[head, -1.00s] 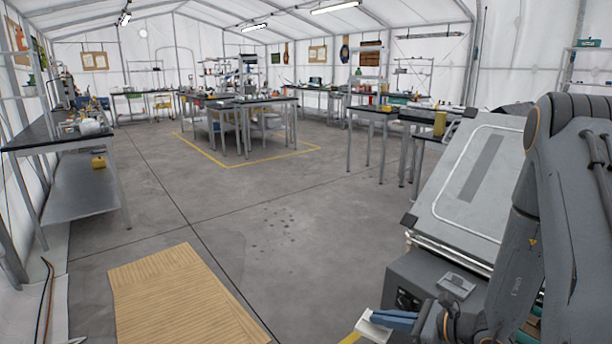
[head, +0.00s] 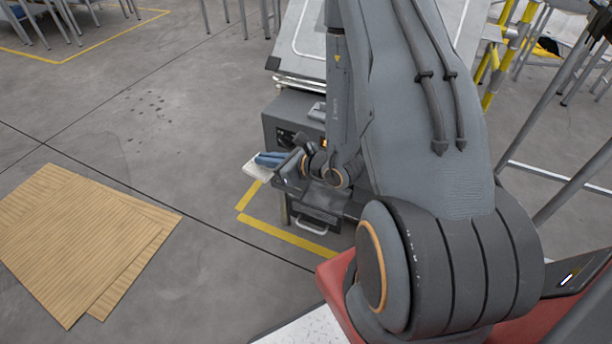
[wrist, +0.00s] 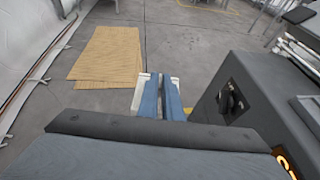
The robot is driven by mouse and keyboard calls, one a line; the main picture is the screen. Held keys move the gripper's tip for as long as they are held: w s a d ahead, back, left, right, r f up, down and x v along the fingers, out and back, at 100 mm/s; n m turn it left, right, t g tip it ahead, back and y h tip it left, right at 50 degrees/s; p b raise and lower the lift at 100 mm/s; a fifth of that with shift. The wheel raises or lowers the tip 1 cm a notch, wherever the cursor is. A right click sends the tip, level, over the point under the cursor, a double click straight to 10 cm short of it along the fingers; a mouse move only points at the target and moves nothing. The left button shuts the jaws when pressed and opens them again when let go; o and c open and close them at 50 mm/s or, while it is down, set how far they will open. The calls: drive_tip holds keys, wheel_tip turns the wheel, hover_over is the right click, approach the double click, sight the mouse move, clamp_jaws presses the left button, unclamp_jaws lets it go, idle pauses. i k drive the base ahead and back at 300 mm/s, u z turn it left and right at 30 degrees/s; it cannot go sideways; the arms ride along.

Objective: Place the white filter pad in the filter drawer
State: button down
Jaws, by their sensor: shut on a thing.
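The white filter pad (head: 256,171) is held in my gripper (head: 270,160), whose fingers are blue. In the wrist view, the pad (wrist: 138,97) shows at both sides of the gripper fingers (wrist: 162,96), which are closed on it. The pad is in the air to the left of a dark grey machine (head: 276,118). A low drawer front with a light handle (head: 311,228) shows at the machine's base, partly hidden by my arm. I cannot tell whether this drawer is open.
The machine's side with a black knob (wrist: 232,101) is close to the right of my gripper in the wrist view. Yellow floor tape (head: 285,235) runs by the machine.

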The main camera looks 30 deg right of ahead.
sight(324, 201)
drive_tip(key=k, duration=1)
drive_tip(key=u, duration=1.55)
drive_tip(key=i, duration=1.1)
drive_tip(key=z, duration=2.7)
